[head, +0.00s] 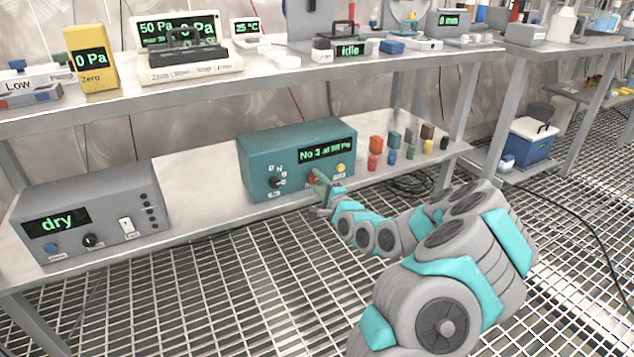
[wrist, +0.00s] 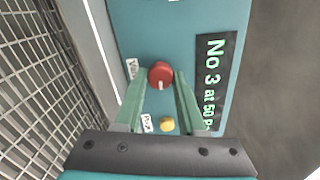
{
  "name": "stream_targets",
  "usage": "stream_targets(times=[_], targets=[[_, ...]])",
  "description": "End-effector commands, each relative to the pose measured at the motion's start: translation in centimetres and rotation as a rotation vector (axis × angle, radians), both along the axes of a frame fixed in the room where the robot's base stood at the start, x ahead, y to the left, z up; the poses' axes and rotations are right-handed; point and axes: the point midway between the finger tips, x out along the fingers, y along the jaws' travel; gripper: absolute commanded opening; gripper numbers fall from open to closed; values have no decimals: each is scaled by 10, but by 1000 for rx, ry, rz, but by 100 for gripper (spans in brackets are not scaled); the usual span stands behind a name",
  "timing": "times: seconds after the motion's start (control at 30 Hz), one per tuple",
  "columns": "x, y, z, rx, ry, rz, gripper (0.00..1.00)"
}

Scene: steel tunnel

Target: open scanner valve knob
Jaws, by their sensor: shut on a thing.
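The scanner is a teal box (head: 262,150) on the lower shelf, with a green display reading "No 3 at 50 Pa". Its red valve knob (wrist: 160,70) shows in the wrist view, with a white mark toward the bottom of that picture. A partly hidden label is beside it. My gripper (wrist: 161,84) has its green fingers on both sides of the red knob and is shut on it. In the head view my gripper (head: 318,182) reaches the box's front, mostly covering the knob. A yellow button (wrist: 167,125) is between the fingers, nearer the palm.
A black selector knob (head: 275,182) is on the scanner's front left. A grey box (head: 100,190) reading "dry" stands at left. Several small coloured blocks and cylinders (head: 376,144) are right of the scanner. The shelf between the boxes (head: 200,180) is bare.

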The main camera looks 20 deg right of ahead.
Motion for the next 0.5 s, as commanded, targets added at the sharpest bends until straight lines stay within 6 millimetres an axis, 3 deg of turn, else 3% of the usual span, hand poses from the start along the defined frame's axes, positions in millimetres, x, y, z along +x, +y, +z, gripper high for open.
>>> stream_targets(times=[0.23, 0.27, 0.5], targets=[[0, -1, -1, 2, 1, -2, 0], [0, -1, -1, 2, 1, -2, 41], [0, 0, 0, 1, 1, -1, 68]])
